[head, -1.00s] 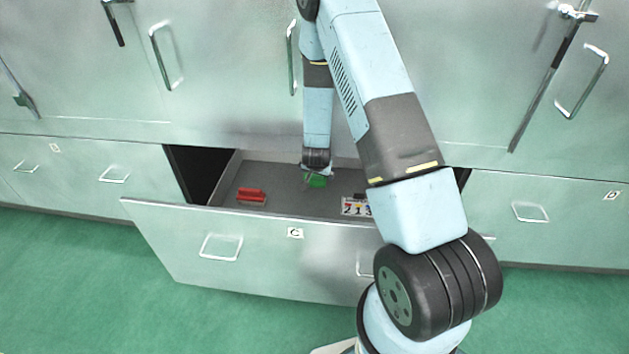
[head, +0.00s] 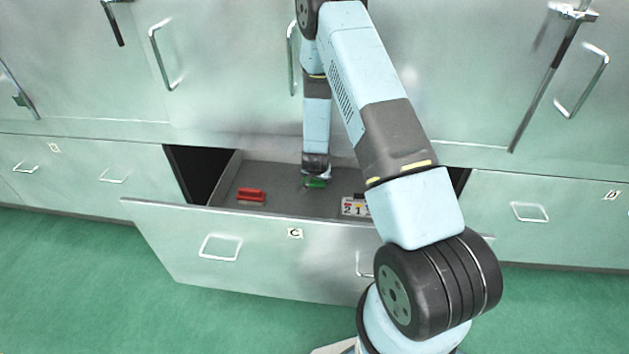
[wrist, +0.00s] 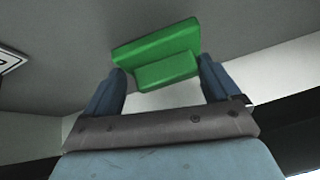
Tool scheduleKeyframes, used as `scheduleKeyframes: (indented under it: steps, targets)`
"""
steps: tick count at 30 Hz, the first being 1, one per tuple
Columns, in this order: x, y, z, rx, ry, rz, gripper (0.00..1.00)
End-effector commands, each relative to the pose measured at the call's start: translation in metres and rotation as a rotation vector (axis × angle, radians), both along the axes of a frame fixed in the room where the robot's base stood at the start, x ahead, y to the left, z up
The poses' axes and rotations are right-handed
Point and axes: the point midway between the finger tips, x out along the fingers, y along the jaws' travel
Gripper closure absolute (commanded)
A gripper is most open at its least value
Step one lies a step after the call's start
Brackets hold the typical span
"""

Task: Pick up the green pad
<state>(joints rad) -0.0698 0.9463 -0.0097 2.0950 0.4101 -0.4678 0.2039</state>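The green pad (wrist: 158,50) lies on the floor of the open drawer, a flat block with a smaller raised grip on its near side. In the head view the green pad (head: 315,183) shows just under the end of my arm. My gripper (wrist: 163,66) is open, with one blue finger at each side of the raised grip. The left fingertip is close to the pad's edge; I cannot tell whether it touches. In the head view my gripper (head: 313,179) is small and partly hides the pad.
The open drawer (head: 215,228), labelled C, has its front panel towards me. A red block-like object (head: 250,195) lies to the left inside it. A numbered card (head: 352,207) lies to the right, partly hidden by my arm. Closed cabinet doors stand behind.

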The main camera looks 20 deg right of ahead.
Motion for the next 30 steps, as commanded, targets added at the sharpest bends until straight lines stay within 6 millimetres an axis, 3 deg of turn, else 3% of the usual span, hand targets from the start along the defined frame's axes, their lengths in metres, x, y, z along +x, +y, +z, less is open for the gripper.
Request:
scheduleKeyframes:
  steps: [5,17,20,30]
  targets:
    - [0.000,0.000,0.000,0.000,0.000,0.000,0.41]
    - [-0.007,0.003,0.009,0.000,-0.001,0.000,0.41]
    - [-0.018,0.006,0.019,0.000,-0.001,0.001,0.41]
    - [-0.086,0.026,0.054,0.000,0.000,0.001,0.41]
